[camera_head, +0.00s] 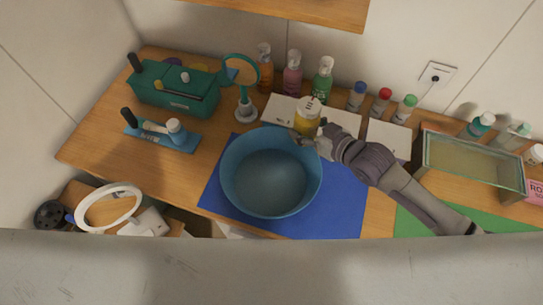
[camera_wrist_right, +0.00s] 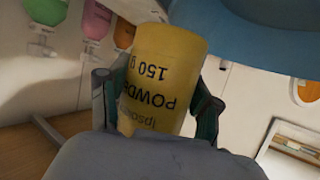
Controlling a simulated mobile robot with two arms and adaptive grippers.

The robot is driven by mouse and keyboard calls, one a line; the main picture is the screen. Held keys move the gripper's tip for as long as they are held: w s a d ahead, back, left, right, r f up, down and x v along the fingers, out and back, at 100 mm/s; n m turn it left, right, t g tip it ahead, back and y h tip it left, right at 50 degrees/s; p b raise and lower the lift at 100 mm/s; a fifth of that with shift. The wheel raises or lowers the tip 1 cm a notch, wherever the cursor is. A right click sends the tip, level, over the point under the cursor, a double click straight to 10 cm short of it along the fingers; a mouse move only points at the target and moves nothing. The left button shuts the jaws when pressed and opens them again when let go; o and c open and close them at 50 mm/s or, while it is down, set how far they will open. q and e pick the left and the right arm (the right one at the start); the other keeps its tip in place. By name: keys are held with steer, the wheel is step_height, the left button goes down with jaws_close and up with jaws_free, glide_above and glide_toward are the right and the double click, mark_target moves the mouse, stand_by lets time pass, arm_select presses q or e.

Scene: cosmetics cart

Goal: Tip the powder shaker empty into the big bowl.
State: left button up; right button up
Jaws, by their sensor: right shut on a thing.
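The powder shaker (camera_head: 307,121) is a yellow container with a pale top, and it stands near upright at the big bowl's back right rim in the head view. My right gripper (camera_head: 309,137) is shut on it. The wrist view shows the shaker (camera_wrist_right: 160,75) large, labelled "POWDER 150 g", with a finger of the right gripper (camera_wrist_right: 155,105) on each side. The big blue bowl (camera_head: 232,165) sits on a blue mat (camera_head: 343,205); its visible inside looks empty. The bowl's blue side also shows at the top of the wrist view (camera_wrist_right: 225,30). My left gripper is not in view.
Bottles (camera_head: 292,75) and small capped jars (camera_head: 381,100) line the back wall. A round mirror (camera_head: 244,110) and a green case (camera_head: 190,105) stand left of the bowl. A glass-sided tray (camera_head: 470,185) is at right. A ring light (camera_head: 82,215) is at lower left.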

steer(key=shift+w, duration=0.2)
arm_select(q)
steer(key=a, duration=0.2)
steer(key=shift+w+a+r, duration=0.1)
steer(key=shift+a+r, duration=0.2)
arm_select(e)
steer(key=shift+s, duration=0.1)
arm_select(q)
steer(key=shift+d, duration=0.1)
